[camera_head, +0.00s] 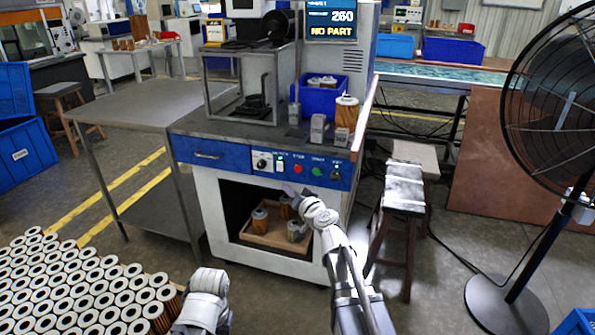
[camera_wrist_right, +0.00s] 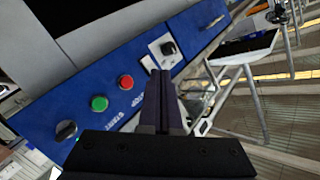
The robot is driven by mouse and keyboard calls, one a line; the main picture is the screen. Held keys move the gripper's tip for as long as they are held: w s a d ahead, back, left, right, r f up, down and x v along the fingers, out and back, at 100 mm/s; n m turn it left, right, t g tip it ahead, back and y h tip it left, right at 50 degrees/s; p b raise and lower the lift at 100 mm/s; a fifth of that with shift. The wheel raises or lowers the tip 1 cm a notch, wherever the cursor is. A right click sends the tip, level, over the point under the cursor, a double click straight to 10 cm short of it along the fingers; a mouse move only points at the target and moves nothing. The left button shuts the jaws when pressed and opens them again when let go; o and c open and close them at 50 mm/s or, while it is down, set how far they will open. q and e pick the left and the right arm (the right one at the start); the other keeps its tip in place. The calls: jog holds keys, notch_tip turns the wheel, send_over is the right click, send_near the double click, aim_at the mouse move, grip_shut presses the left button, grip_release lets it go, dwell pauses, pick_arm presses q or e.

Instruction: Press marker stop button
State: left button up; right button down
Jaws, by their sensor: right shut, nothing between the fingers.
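The blue control panel of the marking machine carries a red button (camera_head: 297,169) and a green button (camera_head: 316,171). In the right wrist view the red button (camera_wrist_right: 125,82) has small upside-down lettering that looks like STOP, and the green button (camera_wrist_right: 99,103) is beside it. My right gripper (camera_head: 291,190) is in front of the cabinet, just below the panel. Its fingers (camera_wrist_right: 161,75) are shut and empty, to the right of the red button in the wrist view; I cannot tell whether they touch anything. My left arm shows at the bottom, but its gripper does not.
A black selector on a white plate (camera_head: 262,162) and a dark knob (camera_head: 335,175) flank the buttons. The display (camera_head: 331,20) reads NO PART. A wooden tray (camera_head: 262,239) with cartridges sits in the open cabinet. A stool (camera_head: 404,188) and a fan (camera_head: 565,95) stand to the right.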

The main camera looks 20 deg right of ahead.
jog(key=shift+w+d, duration=0.75)
jog(key=shift+w, duration=0.4)
jog(key=shift+w+d, duration=0.8)
jog(key=shift+w, duration=0.35)
jog(key=shift+w+d, duration=0.75)
jog(key=shift+w, duration=0.4)
jog(key=shift+w, duration=0.1)
jog(key=shift+w+d, duration=0.25)
jog(key=shift+w+d, duration=0.2)
jog(key=shift+w, duration=0.1)
jog(key=shift+s+a, duration=0.1)
jog(key=shift+s, duration=0.05)
jog(key=shift+s+a, duration=0.35)
jog(key=shift+s, duration=0.15)
dwell(0.4)
jog(key=s+a, duration=0.2)
jog(key=s, duration=0.2)
jog(key=shift+s+a, duration=0.1)
jog(key=shift+a, duration=0.3)
